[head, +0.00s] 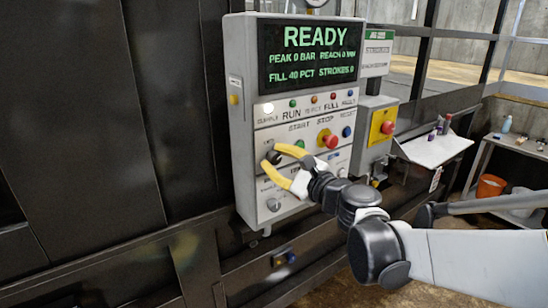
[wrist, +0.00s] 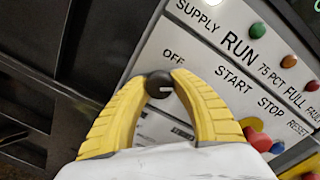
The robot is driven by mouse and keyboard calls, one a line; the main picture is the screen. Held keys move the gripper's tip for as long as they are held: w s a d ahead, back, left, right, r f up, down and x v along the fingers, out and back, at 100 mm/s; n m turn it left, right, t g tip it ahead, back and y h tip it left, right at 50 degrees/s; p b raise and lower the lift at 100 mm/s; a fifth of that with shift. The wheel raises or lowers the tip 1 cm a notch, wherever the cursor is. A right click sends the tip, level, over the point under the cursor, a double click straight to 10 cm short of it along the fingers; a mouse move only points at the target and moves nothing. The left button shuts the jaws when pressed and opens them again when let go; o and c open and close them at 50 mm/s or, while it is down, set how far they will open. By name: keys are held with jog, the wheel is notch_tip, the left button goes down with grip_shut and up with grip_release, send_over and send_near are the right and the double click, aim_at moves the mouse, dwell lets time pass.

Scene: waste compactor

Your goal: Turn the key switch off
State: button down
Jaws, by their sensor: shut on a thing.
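The key switch is a small dark round knob (wrist: 159,84) on the light grey control panel (wrist: 196,52). In the wrist view it sits between the tips of my yellow-fingered gripper (wrist: 163,88), with the label OFF above it. Both fingertips touch the knob's sides, so my gripper is shut on it. A small light mark shows on the knob's face, but I cannot read its turn position for sure. In the head view my gripper (head: 273,159) reaches the panel's left side, and its fingers partly hide the key switch.
A display (head: 312,55) above reads READY. The white supply lamp (head: 268,108) looks lit. A red stop button (head: 330,141) and blue reset button (head: 347,131) sit to the right. Another knob (head: 273,205) is below. A yellow-backed red button box (head: 382,127) stands right of the panel.

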jog(key=n, duration=0.5)
jog(key=shift+r+n+p, duration=0.1)
jog(key=shift+n+p, duration=0.2)
jog(key=n, duration=0.5)
jog(key=shift+h, duration=0.3)
jog(key=shift+n, duration=0.4)
jog(key=c, duration=1.1)
grip_release()
jog(key=shift+o, duration=0.2)
jog(key=shift+d, duration=0.1)
jog(key=v, duration=1.2)
